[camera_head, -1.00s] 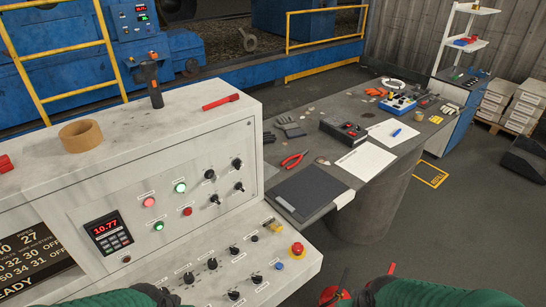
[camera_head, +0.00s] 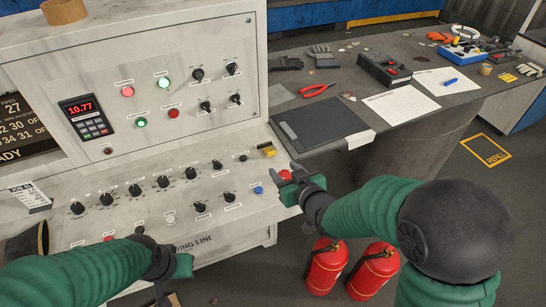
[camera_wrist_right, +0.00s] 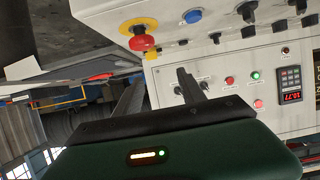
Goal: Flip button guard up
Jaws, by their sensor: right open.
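A yellow button guard (camera_head: 268,151) sits at the upper right of the sloping control panel (camera_head: 120,222). Whether it is up or down is too small to tell. A red mushroom button (camera_head: 285,175) is just in front of it, partly hidden by my right gripper (camera_head: 292,186). In the right wrist view the red button (camera_wrist_right: 143,43) shows with its yellow base, beyond the open, empty fingers (camera_wrist_right: 158,84). The guard is not clearly seen there. My left gripper (camera_head: 178,266) is over the panel's front edge; its fingers are not clear.
A blue button (camera_head: 258,190) and several black knobs (camera_head: 163,181) are left of my right gripper. A grey table (camera_head: 300,75) with a dark clipboard (camera_head: 318,133) and red pliers (camera_head: 316,90) adjoins the panel. Two fire extinguishers (camera_head: 325,266) stand on the floor below.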

